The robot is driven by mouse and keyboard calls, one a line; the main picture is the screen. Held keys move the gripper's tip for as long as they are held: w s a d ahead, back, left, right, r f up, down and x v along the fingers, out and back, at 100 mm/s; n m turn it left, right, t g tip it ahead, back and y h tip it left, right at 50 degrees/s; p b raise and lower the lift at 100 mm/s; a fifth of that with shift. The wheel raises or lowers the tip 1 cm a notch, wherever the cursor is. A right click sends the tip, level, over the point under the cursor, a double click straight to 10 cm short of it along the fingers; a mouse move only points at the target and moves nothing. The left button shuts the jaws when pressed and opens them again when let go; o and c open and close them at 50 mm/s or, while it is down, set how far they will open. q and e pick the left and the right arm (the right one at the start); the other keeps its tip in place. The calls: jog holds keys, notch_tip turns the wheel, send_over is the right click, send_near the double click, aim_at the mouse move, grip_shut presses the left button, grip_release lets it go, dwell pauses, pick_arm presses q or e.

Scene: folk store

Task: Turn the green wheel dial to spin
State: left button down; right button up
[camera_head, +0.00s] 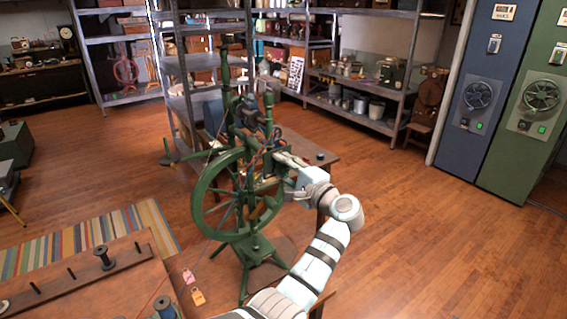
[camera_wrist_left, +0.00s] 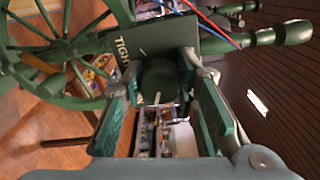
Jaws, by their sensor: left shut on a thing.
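The green spinning wheel (camera_head: 197,203) stands upright on its frame, mid-left in the head view; part of its rim and spokes shows at left in the left wrist view (camera_wrist_left: 44,86). A dark plate (camera_wrist_left: 127,44) with white lettering, seemingly "TIGHT", is on the machine. Below it, a round dark green knob (camera_wrist_left: 158,78) sits between the fingers of my left gripper (camera_head: 281,160). The gripper is shut on this knob, one teal pad on each side, in the left wrist view (camera_wrist_left: 156,74). In the head view the knob is too small to make out. My right gripper is not in view.
Red and blue cords (camera_wrist_left: 205,22) run close above the plate. A wooden bench (camera_head: 85,285) with spools and pegs is at front left, beside a striped rug (camera_head: 150,222). Metal shelves (camera_head: 395,60) and tall cabinets stand behind. The floor at right is clear.

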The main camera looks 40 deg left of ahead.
pick_arm(q)
jog(key=shift+r+m, duration=0.15)
jog(key=shift+m, duration=0.45)
jog(key=c, duration=1.4)
grip_release()
jog(key=shift+c, duration=0.2)
jog(key=shift+o, duration=1.1)
jog(key=shift+w, duration=0.1)
jog(key=v, duration=0.7)
jog(key=shift+d, duration=0.3)
jog(key=shift+a, duration=0.2)
